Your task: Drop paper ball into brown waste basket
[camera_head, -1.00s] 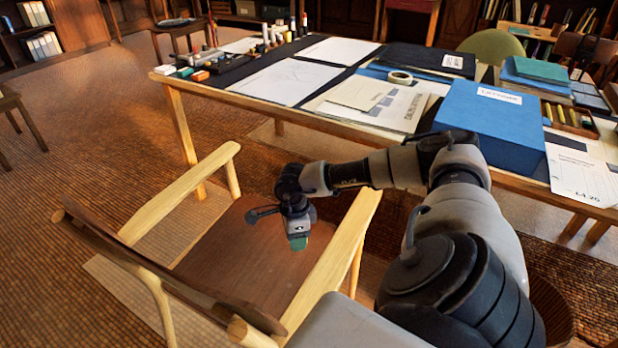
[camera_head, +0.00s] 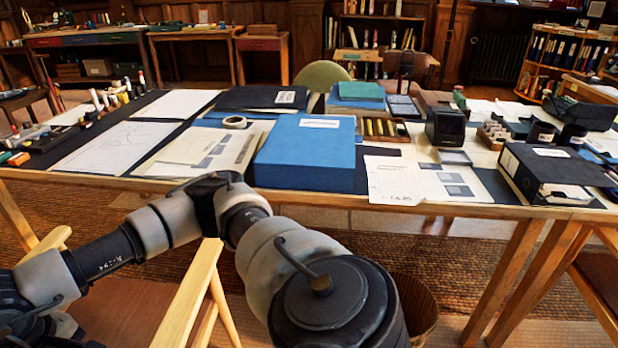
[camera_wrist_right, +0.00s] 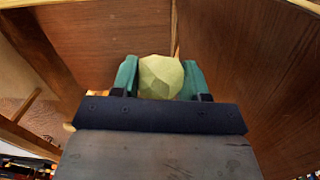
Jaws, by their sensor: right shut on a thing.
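The paper ball (camera_wrist_right: 162,77) is a pale yellow-green, faceted lump in the right wrist view. My right gripper (camera_wrist_right: 160,82) is shut on it, with a green fingertip on each side. In the head view my right arm bends to the lower left, and its fingertips and the ball do not show there. The brown waste basket (camera_head: 418,308) is woven and stands on the floor below the table's front edge. My own arm hides its left part, and its inside cannot be made out. My left gripper is not in view.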

